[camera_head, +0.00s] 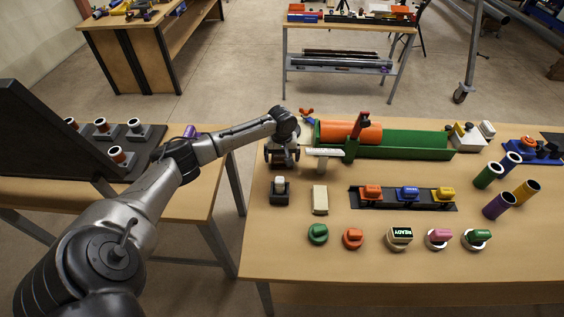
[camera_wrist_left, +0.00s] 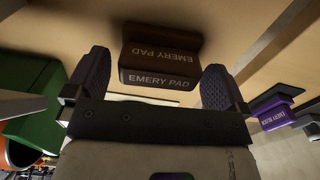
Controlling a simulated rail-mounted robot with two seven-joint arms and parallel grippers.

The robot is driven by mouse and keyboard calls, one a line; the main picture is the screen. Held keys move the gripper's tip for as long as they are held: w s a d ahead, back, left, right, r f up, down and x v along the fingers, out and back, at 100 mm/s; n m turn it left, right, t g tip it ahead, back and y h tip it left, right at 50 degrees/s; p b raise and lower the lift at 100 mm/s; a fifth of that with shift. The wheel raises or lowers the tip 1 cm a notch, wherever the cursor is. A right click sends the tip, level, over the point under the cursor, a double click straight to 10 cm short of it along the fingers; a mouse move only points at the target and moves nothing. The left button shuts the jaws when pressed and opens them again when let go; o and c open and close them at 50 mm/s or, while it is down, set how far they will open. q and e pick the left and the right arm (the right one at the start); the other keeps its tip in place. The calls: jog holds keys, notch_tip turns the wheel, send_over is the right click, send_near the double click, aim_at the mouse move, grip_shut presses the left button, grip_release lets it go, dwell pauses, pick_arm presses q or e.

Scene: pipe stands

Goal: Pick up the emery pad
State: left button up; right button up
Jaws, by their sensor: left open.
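The emery pad (camera_wrist_left: 160,60) is a dark brown block with its name in white letters on two faces. It lies on the tan tabletop in the left wrist view. My left gripper (camera_wrist_left: 155,72) is open, with one dark ribbed finger toward each side of the pad. I cannot tell whether either finger touches it. In the head view my left gripper (camera_head: 281,157) is low at the far left part of the main table (camera_head: 262,235). I cannot make out the pad there. My right gripper is not in view.
A green trough (camera_head: 400,142) with an orange cylinder (camera_head: 345,131) lies right of my left gripper. A dark holder with a light top (camera_head: 279,191) and a cream block (camera_head: 320,200) stand in front. A purple labelled block (camera_wrist_left: 270,108) shows at the wrist view's right.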

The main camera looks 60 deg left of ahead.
aim_at(282, 156)
pick_arm(q)
notch_tip(282, 156, down, 2)
jog(key=shift+f, duration=0.1)
jog(key=shift+c, duration=0.3)
jog(key=c, duration=0.7)
jog(key=shift+r, duration=0.6)
notch_tip(282, 156, up, 9)
jog(key=shift+p, duration=0.8)
